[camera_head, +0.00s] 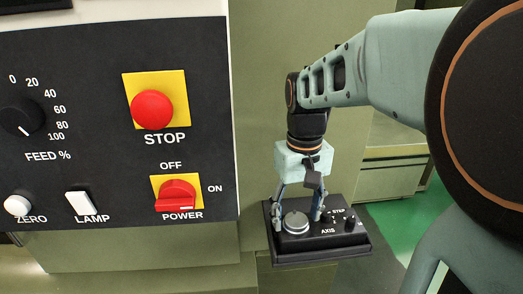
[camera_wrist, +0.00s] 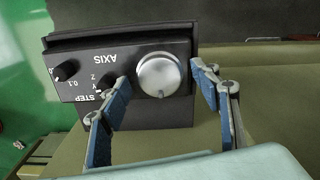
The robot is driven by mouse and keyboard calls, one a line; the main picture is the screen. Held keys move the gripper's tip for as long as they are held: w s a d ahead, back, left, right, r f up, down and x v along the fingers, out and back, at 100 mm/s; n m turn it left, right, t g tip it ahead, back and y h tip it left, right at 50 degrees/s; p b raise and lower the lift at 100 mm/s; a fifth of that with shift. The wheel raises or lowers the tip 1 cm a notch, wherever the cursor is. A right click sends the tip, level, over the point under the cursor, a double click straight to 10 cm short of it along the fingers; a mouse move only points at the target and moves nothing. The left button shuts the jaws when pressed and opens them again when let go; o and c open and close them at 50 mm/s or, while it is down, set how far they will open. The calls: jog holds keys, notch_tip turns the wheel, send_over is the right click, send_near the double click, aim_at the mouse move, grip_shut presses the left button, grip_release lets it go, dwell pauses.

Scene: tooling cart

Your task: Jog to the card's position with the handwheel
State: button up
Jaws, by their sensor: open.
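The handwheel is a round silver knob (camera_head: 296,223) on a black pendant box (camera_head: 335,248); in the wrist view the knob (camera_wrist: 158,76) faces me. My gripper (camera_head: 298,217) points down at it with its fingers spread, one on each side of the knob. In the wrist view the blue fingers (camera_wrist: 161,80) stand left and right of the knob; I cannot tell whether they touch it. The AXIS selector (camera_wrist: 108,84) and STEP selector (camera_wrist: 66,70) are small black knobs beside it. I see no card in either view.
A black control panel (camera_head: 90,180) at the left carries a red STOP button (camera_head: 153,109), a red POWER switch (camera_head: 177,195), a FEED dial (camera_head: 20,117), a ZERO button (camera_head: 17,205) and a LAMP switch (camera_head: 80,203). Green floor shows at the right.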

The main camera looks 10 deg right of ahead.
jog(key=shift+f, duration=0.15)
jog(key=shift+c, duration=0.3)
jog(key=c, duration=1.1)
jog(key=shift+m, duration=0.4)
jog(key=m, duration=0.4)
jog(key=shift+m, duration=0.4)
jog(key=m, duration=0.4)
jog(key=shift+m, duration=0.4)
